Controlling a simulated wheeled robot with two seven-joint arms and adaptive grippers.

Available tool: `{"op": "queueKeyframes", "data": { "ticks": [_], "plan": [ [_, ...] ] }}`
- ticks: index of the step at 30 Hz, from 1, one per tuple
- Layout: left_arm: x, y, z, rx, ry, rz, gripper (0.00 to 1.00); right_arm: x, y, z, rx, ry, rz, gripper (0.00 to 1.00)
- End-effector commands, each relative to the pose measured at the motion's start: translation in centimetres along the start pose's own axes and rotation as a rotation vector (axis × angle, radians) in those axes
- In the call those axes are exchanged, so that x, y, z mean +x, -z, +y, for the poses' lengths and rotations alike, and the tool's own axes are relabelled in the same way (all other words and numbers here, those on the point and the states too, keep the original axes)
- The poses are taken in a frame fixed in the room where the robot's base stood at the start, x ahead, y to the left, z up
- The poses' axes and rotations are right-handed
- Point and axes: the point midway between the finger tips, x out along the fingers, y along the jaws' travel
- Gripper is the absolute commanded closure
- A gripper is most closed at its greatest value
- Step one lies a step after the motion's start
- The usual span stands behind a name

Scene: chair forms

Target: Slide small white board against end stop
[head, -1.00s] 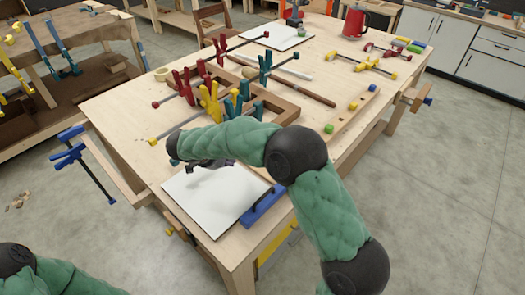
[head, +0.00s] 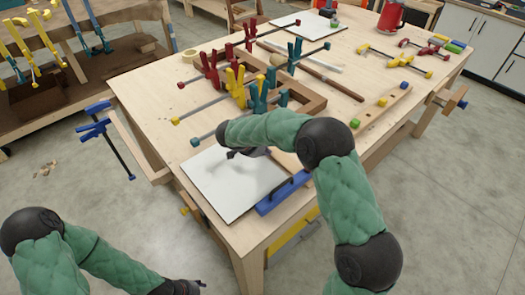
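The small white board (head: 225,192) lies flat at the near corner of the workbench. A blue bar with a black handle (head: 284,192) lies along its right side, which looks like the end stop; I cannot tell whether they touch. My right gripper (head: 236,154) is over the far part of the board, its fingers small, dark and partly hidden by my wrist. I cannot tell whether it touches the board or is open. My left gripper (head: 198,286) is just at the bottom edge, below the bench's near side, mostly out of frame.
Red, yellow and teal clamps (head: 236,86) stand on a wooden frame (head: 302,98) behind the board. Another white board (head: 299,25) and a red kettle (head: 391,17) are at the far end. A blue clamp (head: 105,138) hangs left of the bench (head: 140,90). Open floor lies in front.

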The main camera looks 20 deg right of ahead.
Motion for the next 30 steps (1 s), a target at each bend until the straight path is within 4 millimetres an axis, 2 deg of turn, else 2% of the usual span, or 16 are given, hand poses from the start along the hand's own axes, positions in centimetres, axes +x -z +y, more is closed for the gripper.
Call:
{"op": "queueKeyframes", "data": {
  "ticks": [11,22,30],
  "plan": [
    [0.1,0.0,0.0,0.0,0.0,0.0,0.5,0.1,-0.1,0.0,0.0,0.0,0.0,1.0],
    [3.5,0.1,-1.2,0.0,0.0,0.0,0.5,-1.8,-3.2,0.0,-0.003,0.001,-0.001,1.0],
    [4.1,0.1,-1.4,0.0,0.0,0.0,0.5,-2.9,-4.1,0.1,-0.004,-0.003,-0.003,1.0]
  ]
}}
